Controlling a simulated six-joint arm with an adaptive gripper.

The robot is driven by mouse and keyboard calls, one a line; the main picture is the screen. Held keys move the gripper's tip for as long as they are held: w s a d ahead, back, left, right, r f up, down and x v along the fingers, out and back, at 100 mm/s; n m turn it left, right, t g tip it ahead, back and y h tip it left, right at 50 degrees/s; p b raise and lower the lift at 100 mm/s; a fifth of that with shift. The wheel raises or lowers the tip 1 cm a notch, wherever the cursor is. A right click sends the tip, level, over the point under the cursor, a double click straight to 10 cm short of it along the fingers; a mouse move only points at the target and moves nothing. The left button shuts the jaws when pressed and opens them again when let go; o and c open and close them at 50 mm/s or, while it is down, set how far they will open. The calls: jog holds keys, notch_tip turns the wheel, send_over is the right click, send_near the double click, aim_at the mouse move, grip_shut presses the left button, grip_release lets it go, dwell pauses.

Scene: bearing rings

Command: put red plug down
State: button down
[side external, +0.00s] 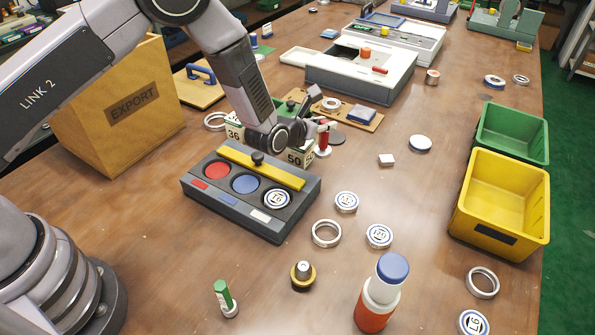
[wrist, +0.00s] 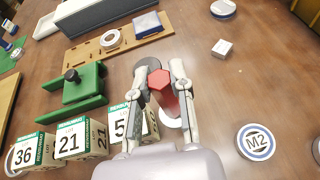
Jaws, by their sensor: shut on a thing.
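The red plug (side external: 323,140) is upright between the fingers of my gripper (side external: 322,127), behind the dark grey tray. In the wrist view my gripper (wrist: 161,78) is shut on the red plug (wrist: 163,92), one finger on each side of its hexagonal red body. Its pale round base (wrist: 173,121) shows below, partly hidden by a finger. I cannot tell whether the base touches the table.
Number blocks (wrist: 72,143) stand close to the left of my gripper, with a green fixture (wrist: 75,92) beyond. The dark grey tray (side external: 229,206) with coloured discs stands in front. A white block (side external: 386,160) and bearing rings (side external: 380,236) lie rightward, with bare table between.

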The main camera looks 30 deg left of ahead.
aim_at(327, 142)
jog(key=shift+w+d+f, duration=0.15)
jog(key=shift+w+f, duration=0.3)
jog(key=shift+f, duration=0.55)
jog(key=shift+w+d+f, duration=0.15)
jog(key=shift+w+f, duration=0.3)
jog(key=shift+f, duration=0.5)
jog(key=shift+w+d+f, duration=0.15)
jog(key=shift+w+f, duration=0.3)
jog(key=shift+f, duration=0.55)
jog(key=shift+f, duration=0.15)
jog(key=c, duration=1)
grip_release()
